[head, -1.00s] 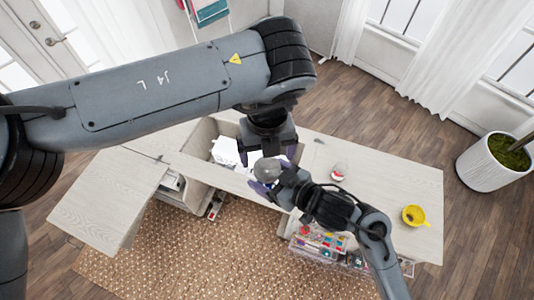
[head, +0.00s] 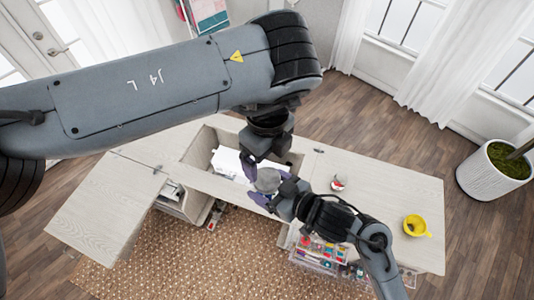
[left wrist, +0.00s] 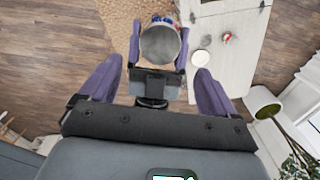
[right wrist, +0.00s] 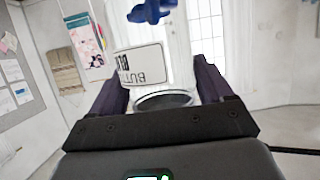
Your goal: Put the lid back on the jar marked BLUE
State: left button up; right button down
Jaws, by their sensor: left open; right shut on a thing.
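My right gripper (head: 267,190) is shut on a clear jar (head: 267,180), held above the open cabinet well. Its white label (right wrist: 141,68) reads upside down in the right wrist view, with "BUTT" and what looks like "BLU". In the left wrist view, the jar (left wrist: 160,45) shows a grey round end, clasped between my right gripper's purple fingers. I cannot tell whether that end is open or covered. A blue thing (right wrist: 150,11) shows beyond the label. My left gripper (left wrist: 155,92) is open and empty, its fingers apart from the jar. I cannot identify the lid for certain.
A small white-and-red thing (head: 338,183) and a yellow cup-like thing (head: 415,226) stand on the right tabletop (head: 375,205). A pale round thing (left wrist: 201,59) shows there in the left wrist view. A clear drawer of coloured items (head: 320,250) sits below the front edge.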

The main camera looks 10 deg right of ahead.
aim_at(267, 178)
dwell(0.3)
pick_arm(q)
jog(key=shift+f, duration=4)
jog(key=c, duration=0.9)
jog(key=o, duration=1)
jog(key=shift+c, duration=0.2)
jog(key=shift+r, duration=0.15)
jog(key=shift+r, duration=2.1)
